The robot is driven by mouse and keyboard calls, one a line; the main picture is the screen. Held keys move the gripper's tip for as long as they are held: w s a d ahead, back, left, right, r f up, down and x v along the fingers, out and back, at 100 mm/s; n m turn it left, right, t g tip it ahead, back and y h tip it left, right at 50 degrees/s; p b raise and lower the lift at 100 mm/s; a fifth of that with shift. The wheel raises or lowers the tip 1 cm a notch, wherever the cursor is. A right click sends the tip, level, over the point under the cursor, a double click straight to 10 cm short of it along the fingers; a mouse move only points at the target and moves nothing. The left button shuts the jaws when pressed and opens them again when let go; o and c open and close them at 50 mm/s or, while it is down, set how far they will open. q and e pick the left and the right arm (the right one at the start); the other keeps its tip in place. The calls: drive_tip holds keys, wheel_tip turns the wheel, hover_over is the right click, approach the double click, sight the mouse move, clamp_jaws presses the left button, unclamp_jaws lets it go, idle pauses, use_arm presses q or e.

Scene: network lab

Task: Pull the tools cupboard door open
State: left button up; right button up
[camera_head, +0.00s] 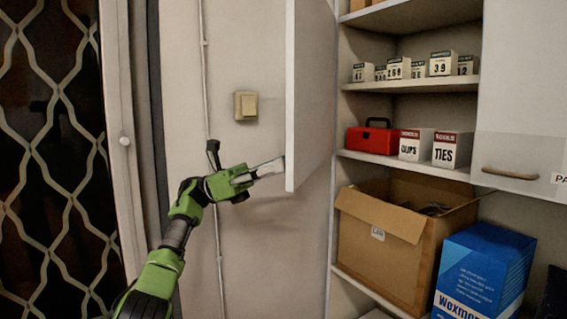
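The open cupboard door (311,95) is a pale panel swung out from the left side of the shelves, seen nearly edge-on with its inner face towards the shelves. No label shows on it, so I cannot read whether it is the tools door. My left gripper (272,168), green and black with pale fingers, reaches in from the lower left. Its tips are at the door's lower front edge, on the outer side. The handle on that side cannot be made out, nor whether the fingers grip anything. My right gripper is out of view.
The shelves hold a red toolbox (373,138), small white boxes, an open cardboard box (400,245) and a blue box (482,272). A shut door (525,140) with a bar handle is at right. A switch (246,106) and a metal lattice (50,150) are at left.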

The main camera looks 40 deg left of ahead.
use_arm(q)
drive_tip(key=shift+r, duration=0.1)
wheel_tip(320, 180, up, 10)
drive_tip(key=shift+f, duration=0.1)
idle(0.5)
